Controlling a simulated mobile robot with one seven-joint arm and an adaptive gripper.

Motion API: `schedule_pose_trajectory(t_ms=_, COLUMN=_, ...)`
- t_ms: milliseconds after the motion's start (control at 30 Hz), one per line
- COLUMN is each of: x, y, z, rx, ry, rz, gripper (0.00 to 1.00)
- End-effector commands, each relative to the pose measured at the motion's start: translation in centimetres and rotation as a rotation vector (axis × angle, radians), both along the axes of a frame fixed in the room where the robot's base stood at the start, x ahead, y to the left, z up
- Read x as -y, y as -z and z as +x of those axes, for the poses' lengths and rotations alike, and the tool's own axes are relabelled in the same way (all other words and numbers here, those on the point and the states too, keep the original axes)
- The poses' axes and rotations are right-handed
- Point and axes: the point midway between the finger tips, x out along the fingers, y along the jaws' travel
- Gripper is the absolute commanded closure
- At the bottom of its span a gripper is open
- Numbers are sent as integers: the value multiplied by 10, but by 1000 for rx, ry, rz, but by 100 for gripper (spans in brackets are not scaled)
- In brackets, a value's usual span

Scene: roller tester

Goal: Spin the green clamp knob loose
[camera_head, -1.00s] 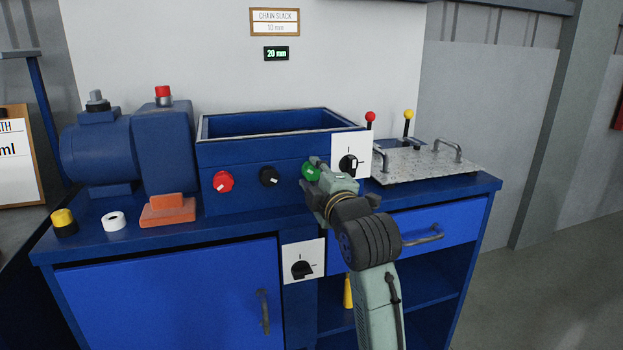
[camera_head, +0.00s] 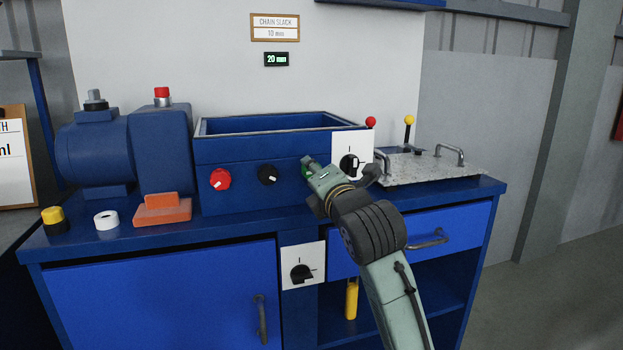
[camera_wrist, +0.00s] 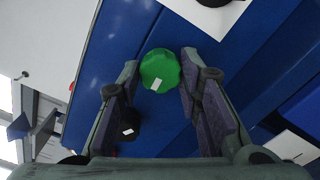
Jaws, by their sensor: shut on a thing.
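The green clamp knob (camera_wrist: 160,68) sits between my two fingertips in the wrist view, with a small white mark on its face. In the head view only a sliver of the green knob (camera_head: 306,171) shows, on the front of the blue box; my gripper hides the rest. My gripper (camera_head: 311,173) is shut on the knob, and it also shows in the wrist view (camera_wrist: 159,78) with one finger on each side of it.
A black knob (camera_head: 268,175) and a red knob (camera_head: 220,179) are to the left on the same blue box (camera_head: 240,150). A white switch plate (camera_head: 350,141) is close on the right. A metal plate with handles (camera_head: 430,168) lies farther right. An orange block (camera_head: 162,212) stands on the bench.

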Motion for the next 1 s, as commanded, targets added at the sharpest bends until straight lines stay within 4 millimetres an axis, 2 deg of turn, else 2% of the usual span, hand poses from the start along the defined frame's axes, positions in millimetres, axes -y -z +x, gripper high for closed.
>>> schedule_pose_trajectory(t_ms=267, x=-2, y=1, z=0, rx=-1, ry=-4, rz=-8, gripper=100)
schedule_pose_trajectory(t_ms=367, x=-1, y=3, z=0, rx=16, ry=-2, rz=-61, gripper=100)
schedule_pose_trajectory(t_ms=667, x=0, y=4, z=0, rx=168, ry=0, rz=-527, gripper=100)
schedule_pose_trajectory(t_ms=700, x=-2, y=1, z=0, rx=168, ry=-3, rz=-526, gripper=66)
schedule_pose_trajectory(t_ms=1000, x=-1, y=0, z=0, rx=166, ry=-1, rz=-515, gripper=46)
